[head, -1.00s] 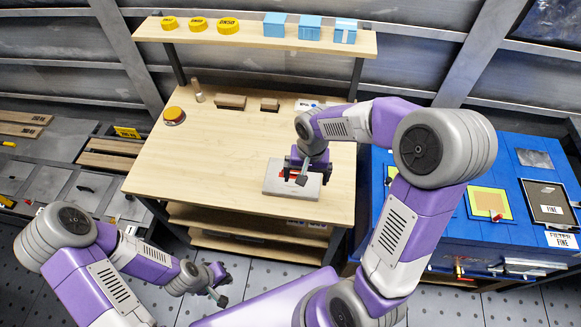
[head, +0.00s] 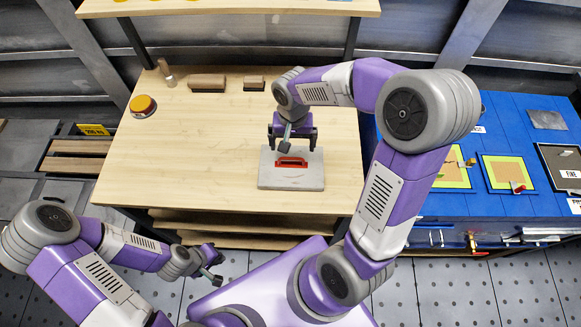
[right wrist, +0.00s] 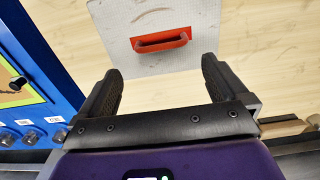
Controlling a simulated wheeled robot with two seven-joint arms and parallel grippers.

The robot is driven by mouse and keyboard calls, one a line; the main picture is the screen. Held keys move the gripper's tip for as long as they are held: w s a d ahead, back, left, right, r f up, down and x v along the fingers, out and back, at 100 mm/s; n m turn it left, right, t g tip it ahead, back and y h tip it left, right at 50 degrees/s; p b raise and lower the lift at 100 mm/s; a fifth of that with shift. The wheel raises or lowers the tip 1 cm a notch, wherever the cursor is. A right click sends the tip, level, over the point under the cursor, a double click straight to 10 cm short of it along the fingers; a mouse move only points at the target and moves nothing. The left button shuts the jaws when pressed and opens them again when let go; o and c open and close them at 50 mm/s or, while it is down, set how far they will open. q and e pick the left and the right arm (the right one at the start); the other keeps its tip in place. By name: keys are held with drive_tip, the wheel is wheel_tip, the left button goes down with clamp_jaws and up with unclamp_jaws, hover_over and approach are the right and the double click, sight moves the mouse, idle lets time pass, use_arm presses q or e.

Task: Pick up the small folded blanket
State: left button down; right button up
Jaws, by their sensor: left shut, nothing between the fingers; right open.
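I see nothing that clearly looks like a folded blanket. A flat, light grey square pad (head: 291,181) with a red handle (head: 292,161) lies on the wooden table near its front edge. The pad (right wrist: 165,62) and its handle (right wrist: 160,41) also show in the right wrist view. My right gripper (head: 292,143) is open and empty by the pad's far edge, apart from the handle. Its two fingers (right wrist: 155,82) show in the right wrist view with the handle beyond them. My left gripper (head: 214,268) is shut and empty, low in front of the table.
A yellow-topped round button (head: 143,104) sits at the table's left. Two brown blocks (head: 207,83) (head: 254,83) and a small peg (head: 167,73) stand at the back. A shelf (head: 230,8) runs above. A blue bench (head: 480,140) stands right. The table's middle left is clear.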

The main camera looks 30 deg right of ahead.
sight(291, 158)
drive_tip(key=f, duration=0.2)
drive_tip(key=f+b, duration=0.1)
drive_tip(key=f, duration=0.1)
drive_tip(key=f+b, duration=0.1)
drive_tip(key=f, duration=0.1)
drive_tip(key=shift+s+a+f, duration=0.15)
drive_tip(key=shift+s+a, duration=0.1)
drive_tip(key=shift+a, duration=0.05)
drive_tip(key=shift+c, duration=0.3)
drive_tip(key=c, duration=1.5)
